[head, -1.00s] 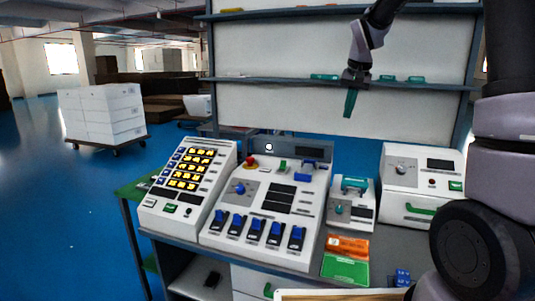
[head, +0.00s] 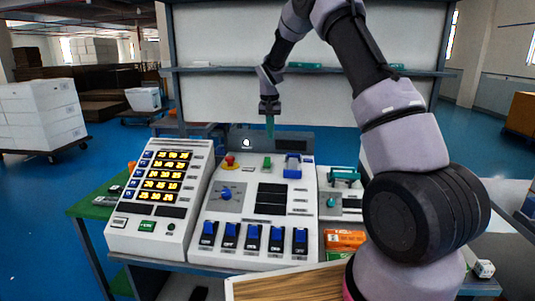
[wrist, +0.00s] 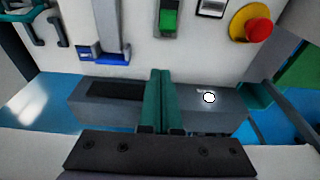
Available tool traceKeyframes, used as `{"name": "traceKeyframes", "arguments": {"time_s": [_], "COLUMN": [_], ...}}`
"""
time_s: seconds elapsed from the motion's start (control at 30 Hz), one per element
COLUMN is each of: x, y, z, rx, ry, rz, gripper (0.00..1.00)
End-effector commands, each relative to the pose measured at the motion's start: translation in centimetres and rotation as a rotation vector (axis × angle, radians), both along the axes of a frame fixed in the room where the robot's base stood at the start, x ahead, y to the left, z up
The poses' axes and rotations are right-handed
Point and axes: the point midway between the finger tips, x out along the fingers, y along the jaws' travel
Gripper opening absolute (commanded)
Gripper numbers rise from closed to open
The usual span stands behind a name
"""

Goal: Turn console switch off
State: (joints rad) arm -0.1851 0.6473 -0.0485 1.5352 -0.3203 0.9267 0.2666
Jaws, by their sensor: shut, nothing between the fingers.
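The white sloped console (head: 235,222) stands in the middle of the bench. Near its top edge is a small green switch (head: 267,162), between a red mushroom button (head: 230,160) and a blue lever part (head: 292,166). A blue rotary knob (head: 225,193) and a row of blue rocker switches (head: 253,236) sit lower down. I cannot tell on or off. My gripper (head: 270,134), with green fingers pointing down, is shut and empty above the console's back edge. In the wrist view, the fingers (wrist: 160,74) lie over the dark box, apart from the green switch (wrist: 168,20).
A dark grey box (head: 265,141) with a white round mark stands behind the console. A panel with lit yellow displays (head: 165,176) stands to the left. A teal-handled device (head: 343,182) stands to the right, partly behind my arm. Shelves (head: 225,69) rise behind.

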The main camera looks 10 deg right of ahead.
Motion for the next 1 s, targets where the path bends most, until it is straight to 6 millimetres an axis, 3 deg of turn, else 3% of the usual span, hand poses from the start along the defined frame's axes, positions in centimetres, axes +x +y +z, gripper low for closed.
{"name": "traceKeyframes", "arguments": {"time_s": [0.27, 0.67, 0.8, 1.0], "x": [0.3, 1.7, -0.2, -1.5], "y": [-0.1, -0.6, 0.1, 0.5], "z": [-2.0, -10.1, -8.6, -8.0], "rx": [0.0, 0.0, 0.001, 0.001], "ry": [0.003, 0.003, -0.002, -0.001], "rz": [0.001, 0.0, 0.001, 0.0], "gripper": [0.0, 0.0, 0.0, 0.0]}}
